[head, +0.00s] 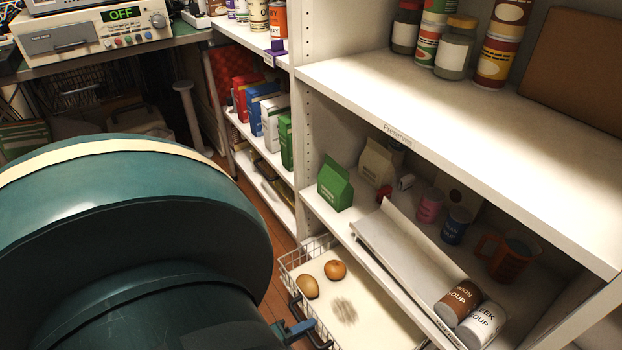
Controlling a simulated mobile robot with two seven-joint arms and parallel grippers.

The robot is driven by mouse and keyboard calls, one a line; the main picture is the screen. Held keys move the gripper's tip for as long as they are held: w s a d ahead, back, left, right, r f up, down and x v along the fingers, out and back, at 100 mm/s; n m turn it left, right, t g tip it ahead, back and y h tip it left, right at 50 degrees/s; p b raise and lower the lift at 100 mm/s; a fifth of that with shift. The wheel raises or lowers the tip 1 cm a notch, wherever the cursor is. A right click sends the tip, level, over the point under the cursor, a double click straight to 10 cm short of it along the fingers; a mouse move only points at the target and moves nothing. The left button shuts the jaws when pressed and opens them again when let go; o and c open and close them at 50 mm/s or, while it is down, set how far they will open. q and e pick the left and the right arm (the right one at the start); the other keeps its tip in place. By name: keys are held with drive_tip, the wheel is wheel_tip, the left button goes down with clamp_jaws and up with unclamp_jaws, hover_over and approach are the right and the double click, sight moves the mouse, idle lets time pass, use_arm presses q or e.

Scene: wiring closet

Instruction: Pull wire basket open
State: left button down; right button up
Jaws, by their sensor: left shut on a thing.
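The wire basket (318,246) is low at the bottom centre of the head view, standing out from under the shelving unit. It has white wire sides and a pale liner with a dark smudge. Two round brown items (321,279) lie in it. My left gripper (300,326) is at the near front edge of the basket, shut on its front. My large green arm link covers the lower left and hides most of the gripper's wrist. The basket's near lower part is cut off by the picture's edge. My right gripper is not in view.
Above the basket, a white shelf (318,205) holds a green carton (335,184), a tilted white tray (400,262), two soup cans (470,314) and an orange mug (505,256). Jars stand on the shelf higher up. A bench with a device (90,32) is at the back left.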

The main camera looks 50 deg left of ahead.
use_arm(q)
drive_tip(key=shift+s+a, duration=0.15)
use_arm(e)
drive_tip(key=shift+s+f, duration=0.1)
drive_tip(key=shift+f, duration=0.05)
use_arm(q)
drive_tip(key=c, duration=1.8)
unclamp_jaws()
